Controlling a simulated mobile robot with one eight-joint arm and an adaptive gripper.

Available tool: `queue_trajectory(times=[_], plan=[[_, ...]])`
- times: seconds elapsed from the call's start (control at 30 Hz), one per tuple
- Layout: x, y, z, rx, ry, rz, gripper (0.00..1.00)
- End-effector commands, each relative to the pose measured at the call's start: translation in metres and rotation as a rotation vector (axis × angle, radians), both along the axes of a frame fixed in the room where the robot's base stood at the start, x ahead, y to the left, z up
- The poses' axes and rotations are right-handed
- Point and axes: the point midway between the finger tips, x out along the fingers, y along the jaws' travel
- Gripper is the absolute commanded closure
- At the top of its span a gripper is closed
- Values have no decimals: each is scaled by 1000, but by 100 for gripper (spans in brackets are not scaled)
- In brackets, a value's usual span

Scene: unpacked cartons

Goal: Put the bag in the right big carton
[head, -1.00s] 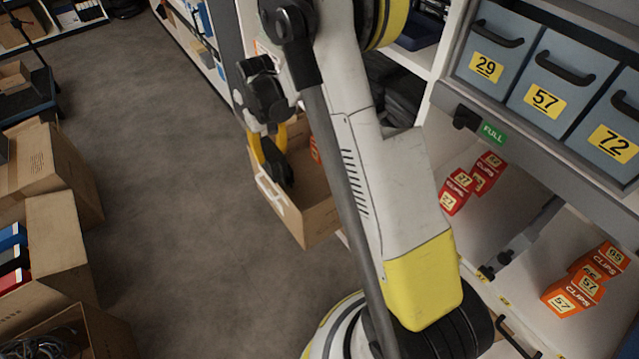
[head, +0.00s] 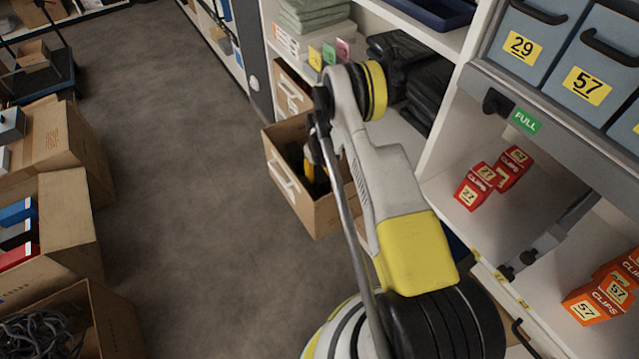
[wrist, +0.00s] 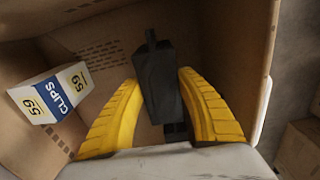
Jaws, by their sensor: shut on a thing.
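My gripper (head: 318,170) reaches down into an open brown carton (head: 308,214) in the middle of the head view, its lower part hidden by the carton wall and my arm. In the wrist view, the two yellow fingers (wrist: 160,88) stand on either side of a narrow dark grey object (wrist: 158,75) and are shut on it. I cannot tell from its shape whether it is the bag. Carton walls (wrist: 225,45) surround it. A white and blue clips box marked 59 (wrist: 52,92) lies left of the fingers in the carton.
Shelving with red clips boxes (head: 480,187) and numbered grey bins (head: 520,45) stands on the right. Another carton (head: 288,95) sits behind. More cartons (head: 70,215) line the left, one with cables (head: 35,335). The grey floor (head: 190,170) between is clear.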

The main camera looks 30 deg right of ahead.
Motion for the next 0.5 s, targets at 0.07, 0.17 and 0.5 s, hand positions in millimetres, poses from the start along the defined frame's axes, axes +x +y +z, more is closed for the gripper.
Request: queue_trajectory(times=[0.07,0.17,0.5], plan=[[0,0,-10,0,0,0,96],[0,0,-24,0,0,0,96],[0,0,-37,0,0,0,96]])
